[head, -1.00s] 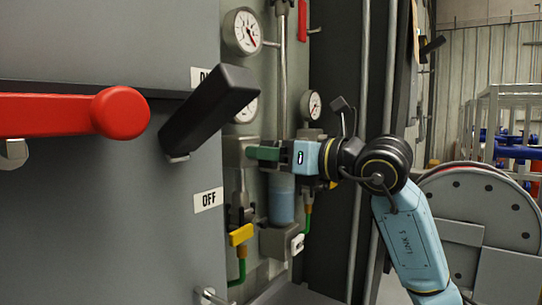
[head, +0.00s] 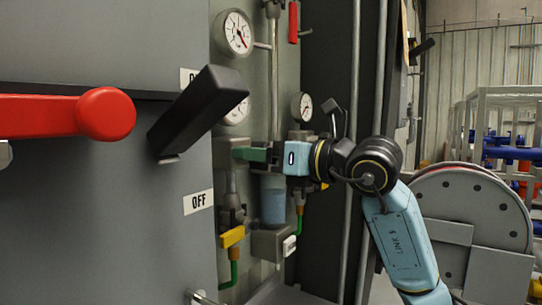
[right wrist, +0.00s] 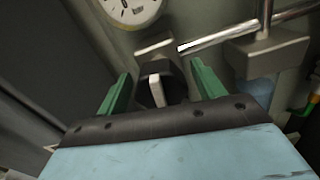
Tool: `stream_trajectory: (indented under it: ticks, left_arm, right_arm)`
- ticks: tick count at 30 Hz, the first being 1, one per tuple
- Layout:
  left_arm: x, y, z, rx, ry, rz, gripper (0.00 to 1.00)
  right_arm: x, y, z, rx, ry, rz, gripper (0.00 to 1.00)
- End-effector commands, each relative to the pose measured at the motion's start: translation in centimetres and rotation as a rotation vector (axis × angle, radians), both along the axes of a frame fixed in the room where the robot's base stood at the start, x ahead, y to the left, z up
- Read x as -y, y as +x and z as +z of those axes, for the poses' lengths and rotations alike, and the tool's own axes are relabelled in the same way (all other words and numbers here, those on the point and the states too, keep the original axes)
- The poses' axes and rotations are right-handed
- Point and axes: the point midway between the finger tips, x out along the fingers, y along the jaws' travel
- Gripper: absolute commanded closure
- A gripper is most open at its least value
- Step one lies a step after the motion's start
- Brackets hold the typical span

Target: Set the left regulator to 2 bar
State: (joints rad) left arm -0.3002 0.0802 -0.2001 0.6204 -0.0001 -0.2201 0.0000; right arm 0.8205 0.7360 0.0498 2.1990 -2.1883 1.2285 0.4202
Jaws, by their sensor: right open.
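The left regulator (head: 222,148) is a grey block on the panel in the head view. Its gauge (head: 237,112) sits just above, partly hidden by a black lever. My right gripper (head: 240,154) reaches in from the right in front of the regulator. In the right wrist view its two green fingers (right wrist: 160,85) are open, one on each side of the black regulator knob (right wrist: 148,78), which has a pale bar. I cannot tell whether they touch it. The lower part of the gauge (right wrist: 132,8) shows at the top, without a readable needle. My left gripper is not in view.
A black lever (head: 197,112) and a red handle (head: 106,114) jut out at the left. A larger gauge (head: 234,33) is above and a smaller gauge (head: 302,106) to the right. A yellow valve handle (head: 232,237) sits below. A hose reel (head: 472,215) stands at right.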

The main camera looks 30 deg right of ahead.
Motion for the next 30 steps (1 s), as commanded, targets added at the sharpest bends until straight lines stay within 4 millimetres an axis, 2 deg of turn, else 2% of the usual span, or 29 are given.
stream_trajectory:
  ticks: [5, 18, 24, 30]
  left_arm:
    - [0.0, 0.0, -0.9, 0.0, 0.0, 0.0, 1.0]
    - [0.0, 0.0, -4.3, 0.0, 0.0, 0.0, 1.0]
    - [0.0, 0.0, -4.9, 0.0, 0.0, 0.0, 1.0]
    - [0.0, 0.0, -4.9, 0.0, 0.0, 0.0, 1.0]
  right_arm:
    - [0.8, -1.7, -0.2, 0.003, -0.002, -0.002, 0.32]
    - [4.3, -10.2, -0.3, 0.0, -0.003, -0.004, 0.32]
    - [5.0, -12.0, -0.1, -0.001, -0.001, -0.002, 0.32]
    - [5.1, -12.3, 0.0, -0.001, 0.0, 0.0, 0.32]
